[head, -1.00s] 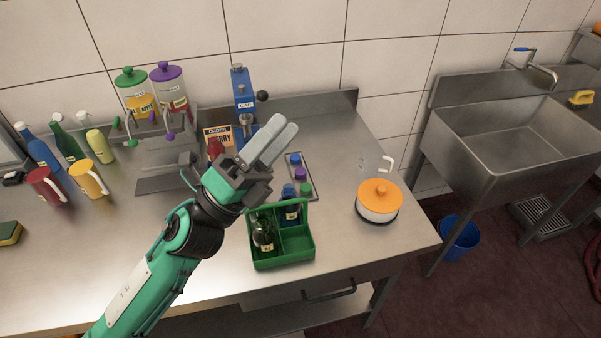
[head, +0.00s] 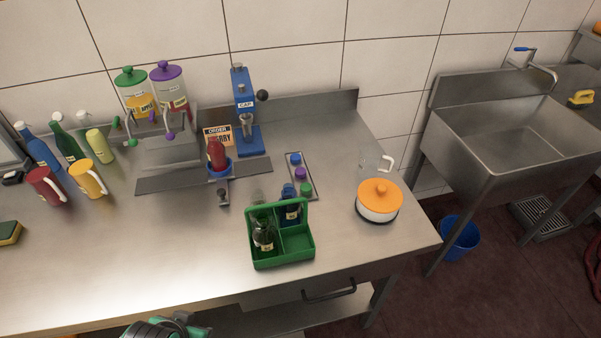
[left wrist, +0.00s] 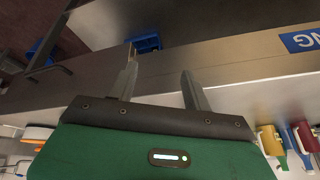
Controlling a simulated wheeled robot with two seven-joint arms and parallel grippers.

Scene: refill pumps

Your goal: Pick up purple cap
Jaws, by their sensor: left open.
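The purple cap (head: 300,174) sits in a narrow metal tray (head: 314,193) on the steel counter, between a blue cap (head: 295,159) and a green cap (head: 306,188). My left arm shows only as a green and black part at the bottom edge of the head view, well away from the caps. My left gripper (left wrist: 158,68) shows in the left wrist view with its two fingers apart and nothing between them. The purple cap cannot be made out in that view. My right gripper is not in view.
A green carrier (head: 283,262) with bottles stands in front of the cap tray. An orange-lidded pot (head: 378,200) is to the right. A red bottle (head: 217,153) stands in a blue holder to the left, near the blue cap press (head: 243,105).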

